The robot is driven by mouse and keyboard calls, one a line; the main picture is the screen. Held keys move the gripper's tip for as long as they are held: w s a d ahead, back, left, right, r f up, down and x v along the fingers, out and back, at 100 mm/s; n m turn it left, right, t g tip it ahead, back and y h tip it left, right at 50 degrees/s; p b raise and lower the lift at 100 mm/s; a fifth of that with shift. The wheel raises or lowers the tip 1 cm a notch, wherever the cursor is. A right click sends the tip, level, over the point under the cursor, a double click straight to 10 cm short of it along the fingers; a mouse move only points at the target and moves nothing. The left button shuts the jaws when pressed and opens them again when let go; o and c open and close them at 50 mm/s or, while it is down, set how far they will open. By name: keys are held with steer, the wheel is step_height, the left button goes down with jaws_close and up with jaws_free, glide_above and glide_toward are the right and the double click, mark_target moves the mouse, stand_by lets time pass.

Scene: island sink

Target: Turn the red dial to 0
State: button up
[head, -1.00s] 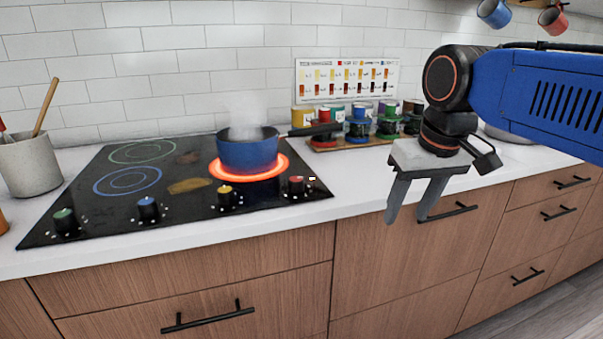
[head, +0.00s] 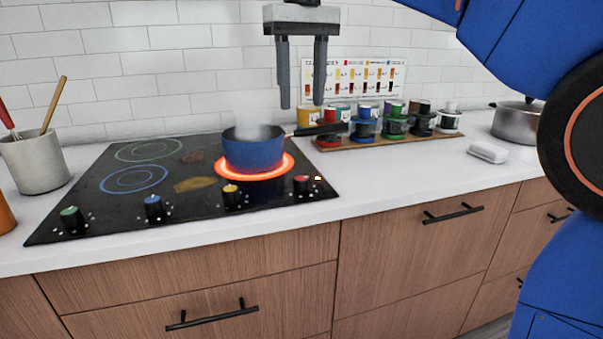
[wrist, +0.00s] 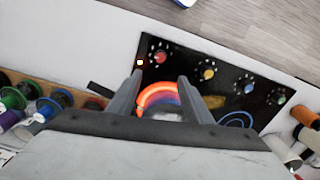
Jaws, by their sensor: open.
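The red dial (head: 302,185) stands at the front right corner of the black cooktop (head: 110,222). A small lit light (wrist: 139,62) shows beside the red dial (wrist: 160,56) in the wrist view. My gripper (head: 301,107) is open and empty, with its fingers pointing down. It is high above the counter and apart from the dial. In the wrist view the dial lies beyond the fingertips (wrist: 156,80), nearer the left finger. The dial's exact setting is too small to read.
A steaming blue pot (head: 252,152) sits on the glowing burner (head: 283,170), its handle pointing right. Yellow (head: 231,195), blue (head: 154,207) and green (head: 73,219) dials line the front edge. Jars on a wooden rack (head: 440,138) stand right. The front counter is clear.

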mark_target(302, 178)
step_height(302, 178, down, 17)
steer(key=shift+f, duration=0.15)
stand_by(0.5)
steer(key=c, duration=1.1)
